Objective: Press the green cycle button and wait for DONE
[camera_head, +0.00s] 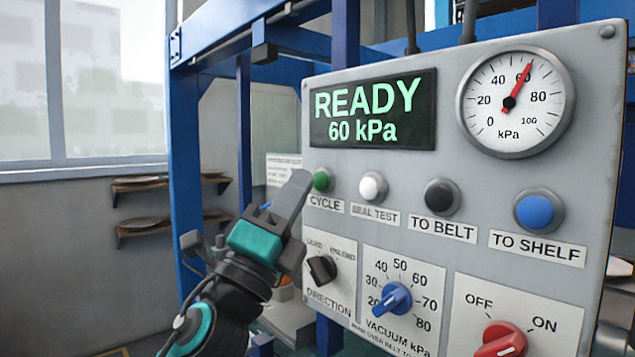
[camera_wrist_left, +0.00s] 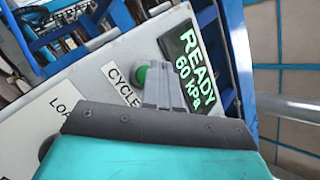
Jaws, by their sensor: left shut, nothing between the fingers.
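The green CYCLE button (camera_head: 322,180) is at the left of a row of buttons on the grey control panel (camera_head: 450,290). The display (camera_head: 373,110) above it reads READY, 60 kPa. My left gripper (camera_head: 299,180) is shut and empty, its tip just left of the green button in the head view. In the left wrist view the closed fingers (camera_wrist_left: 160,80) overlap part of the green button (camera_wrist_left: 142,76). I cannot tell whether they touch it. The display (camera_wrist_left: 190,65) also shows READY there. My right gripper is not in view.
White SEAL TEST (camera_head: 373,187), black TO BELT (camera_head: 441,197) and blue TO SHELF (camera_head: 538,211) buttons continue the row. Below are a direction knob (camera_head: 322,269), a blue vacuum knob (camera_head: 391,299) and a red switch (camera_head: 501,342). The gauge (camera_head: 515,102) points near 60.

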